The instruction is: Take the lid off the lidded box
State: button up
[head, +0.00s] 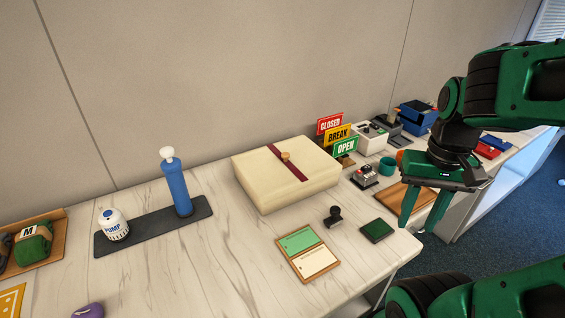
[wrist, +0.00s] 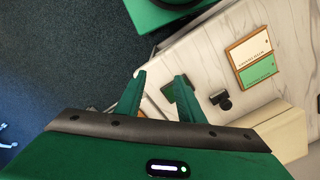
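The lidded box (head: 262,192) is cream-coloured and stands on the marble table in the head view. Its lid (head: 258,160) is on, with a dark red band (head: 288,163) and a small wooden knob (head: 286,156) on top. My gripper (head: 420,227) is to the right of the box, near the table's right edge, apart from it. Its two green fingers are spread and nothing is between them. In the wrist view part of the box (wrist: 284,132) shows at the lower right, partly hidden by my gripper (wrist: 160,78).
A black stamp (head: 333,216), a green ink pad (head: 376,229) and a green-and-white card board (head: 307,253) lie before the box. A blue pump bottle (head: 177,188) stands left on a dark mat. CLOSED, BREAK and OPEN signs (head: 338,134) stand behind right.

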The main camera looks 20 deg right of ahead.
jog(key=r+n, duration=0.1)
jog(key=r, duration=0.1)
notch_tip(320, 180, up, 7)
jog(key=n, duration=2.1)
send_over(285, 154)
notch_tip(285, 154, down, 4)
jog(key=shift+r, duration=0.1)
jog(key=shift+w+d+f, duration=0.1)
jog(key=shift+d+f, duration=0.05)
jog(key=shift+f, duration=3.05)
jog(key=shift+c, duration=0.3)
grip_shut()
